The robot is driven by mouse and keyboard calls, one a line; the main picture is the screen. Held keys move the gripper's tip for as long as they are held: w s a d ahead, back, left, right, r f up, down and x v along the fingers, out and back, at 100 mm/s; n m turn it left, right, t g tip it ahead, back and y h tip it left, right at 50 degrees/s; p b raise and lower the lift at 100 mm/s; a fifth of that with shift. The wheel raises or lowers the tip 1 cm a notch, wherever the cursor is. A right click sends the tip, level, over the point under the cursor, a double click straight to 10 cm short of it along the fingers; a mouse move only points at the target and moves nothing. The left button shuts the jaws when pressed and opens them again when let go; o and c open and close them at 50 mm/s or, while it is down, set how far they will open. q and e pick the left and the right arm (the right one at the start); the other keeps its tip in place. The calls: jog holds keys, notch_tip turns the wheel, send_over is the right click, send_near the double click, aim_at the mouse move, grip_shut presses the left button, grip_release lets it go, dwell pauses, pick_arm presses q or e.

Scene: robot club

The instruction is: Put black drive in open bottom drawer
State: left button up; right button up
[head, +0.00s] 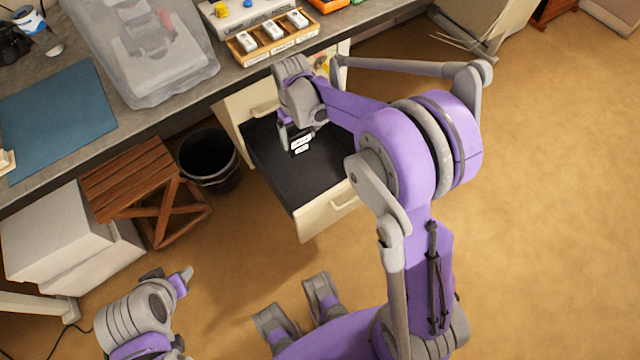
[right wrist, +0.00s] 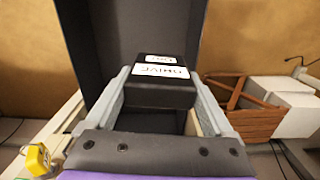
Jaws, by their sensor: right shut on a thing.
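The black drive (head: 300,144), a small dark block with white labels, is held in my right gripper (head: 297,132). In the right wrist view the drive (right wrist: 160,92) sits between the two grey fingers (right wrist: 160,100), which press on its sides. The open bottom drawer (head: 328,206) has cream walls and a dark interior. The right gripper and drive are over the drawer's interior; I cannot tell the gap to its floor. The drawer's dark inside (right wrist: 92,40) also shows behind the drive in the right wrist view. My left gripper (head: 170,280) shows partly at lower left; its jaws are unclear.
The desk (head: 190,105) runs above the drawer, holding a clear plastic bin (head: 150,60), a blue mat (head: 58,118) and a wooden tray (head: 240,52). A black bin (head: 209,160) and a wooden stool (head: 130,180) stand left of the drawer. Floor to the right is free.

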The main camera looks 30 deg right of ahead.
pick_arm(q)
notch_tip(320, 180, down, 18)
jog(key=b, duration=1.3)
jog(key=shift+w+g+b, duration=0.3)
jog(key=shift+w+b, duration=0.05)
jog(key=shift+w, duration=0.05)
pick_arm(e)
jog(key=shift+n, duration=0.3)
jog(key=d+f, duration=0.2)
jog(key=f, duration=0.6)
jog(key=d+f, duration=0.2)
jog(key=f, duration=0.7)
jog(key=w+d+f, duration=0.1)
jog(key=d+f, duration=0.1)
jog(key=f, duration=0.7)
jog(key=shift+w+d+f, duration=0.1)
jog(key=shift+d+f, duration=0.05)
jog(key=shift+d, duration=0.15)
jog(key=shift+f, duration=0.15)
jog(key=o, duration=1.5)
jog(key=shift+r, duration=0.5)
pick_arm(q)
jog(key=p+v, duration=0.3)
jog(key=shift+w+r, duration=0.25)
jog(key=shift+r, duration=0.2)
pick_arm(e)
notch_tip(320, 180, up, 11)
jog(key=shift+r, duration=0.15)
